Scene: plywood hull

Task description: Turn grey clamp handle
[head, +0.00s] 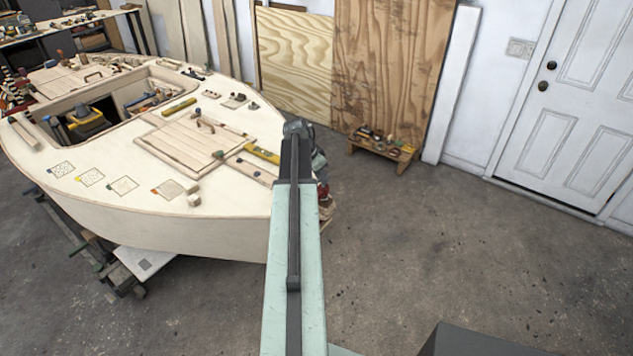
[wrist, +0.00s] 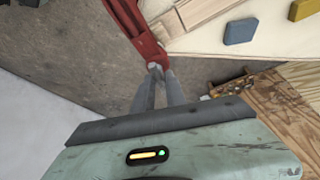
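A red clamp (wrist: 132,24) shows at the top of the wrist view, its bar running down beside the pale hull to a red part at the hull's edge. My gripper (wrist: 161,72) has two grey fingers pointing at the clamp's lower end, with a narrow gap between them. A small light-grey piece lies at the fingertips; I cannot tell whether it is the clamp handle or a fingertip. In the head view a bit of red (head: 323,190) shows at the hull's edge, right of my arm. My arm hides the fingers there.
The boat hull (head: 180,232) fills the left, with tools and blocks on its deck. In the wrist view a blue block (wrist: 240,31) lies on the deck. A low wooden stool (head: 383,150) with small items stands by the plywood sheets. The concrete floor on the right is clear.

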